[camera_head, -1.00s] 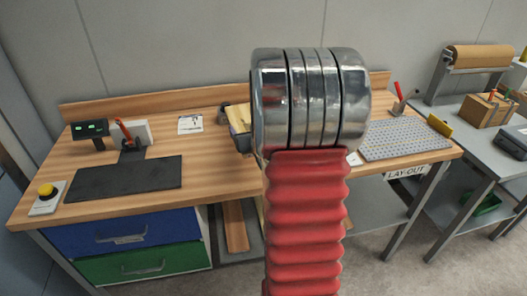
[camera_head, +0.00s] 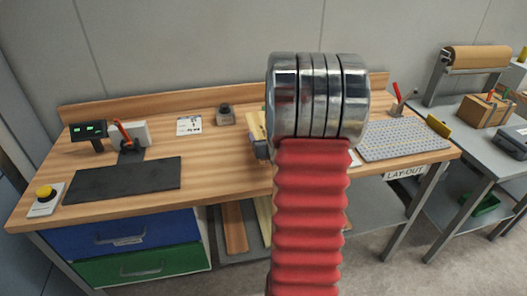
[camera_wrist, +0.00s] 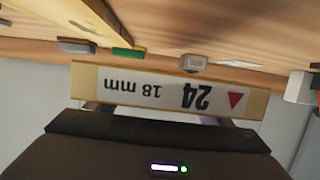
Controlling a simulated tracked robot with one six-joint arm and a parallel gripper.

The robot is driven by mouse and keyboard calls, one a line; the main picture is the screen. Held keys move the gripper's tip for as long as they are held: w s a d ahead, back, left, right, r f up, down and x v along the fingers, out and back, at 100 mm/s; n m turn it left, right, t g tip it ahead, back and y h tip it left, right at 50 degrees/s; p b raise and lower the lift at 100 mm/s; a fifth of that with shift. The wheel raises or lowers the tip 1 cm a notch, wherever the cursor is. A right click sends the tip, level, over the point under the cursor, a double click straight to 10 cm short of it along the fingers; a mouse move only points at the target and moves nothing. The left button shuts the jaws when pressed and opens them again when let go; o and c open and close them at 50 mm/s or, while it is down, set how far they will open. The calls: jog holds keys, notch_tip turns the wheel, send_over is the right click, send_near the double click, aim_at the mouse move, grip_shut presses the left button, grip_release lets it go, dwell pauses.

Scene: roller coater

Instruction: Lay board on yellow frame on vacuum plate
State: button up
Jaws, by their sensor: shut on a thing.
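My gripper (camera_wrist: 158,114) is shut on a pale wooden board. In the wrist view, the board (camera_wrist: 88,80) turns its long edge to the camera; an upside-down label there reads "24" and "18 mm" beside a red triangle. In the head view, my arm hides most of the gripper and board; a pale strip of the board (camera_head: 256,125) shows left of my arm, above the bench. A grey perforated plate (camera_head: 405,140), likely the vacuum plate, lies on the bench to the right, above a "LAY-OUT" sign.
A yellow block (camera_head: 438,126) stands at the plate's far right.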

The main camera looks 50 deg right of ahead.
jog(key=shift+f, duration=0.9)
jog(key=shift+f, duration=2.05)
jog(key=shift+f, duration=0.1)
jog(key=o, duration=0.9)
jog(key=shift+o, duration=0.2)
jog(key=shift+s+a+r, duration=0.15)
jog(key=shift+s+r, duration=0.05)
jog(key=shift+s, duration=0.05)
jog(key=v, duration=1.1)
jog(key=shift+s+a+r, duration=0.1)
jog(key=shift+a, duration=0.1)
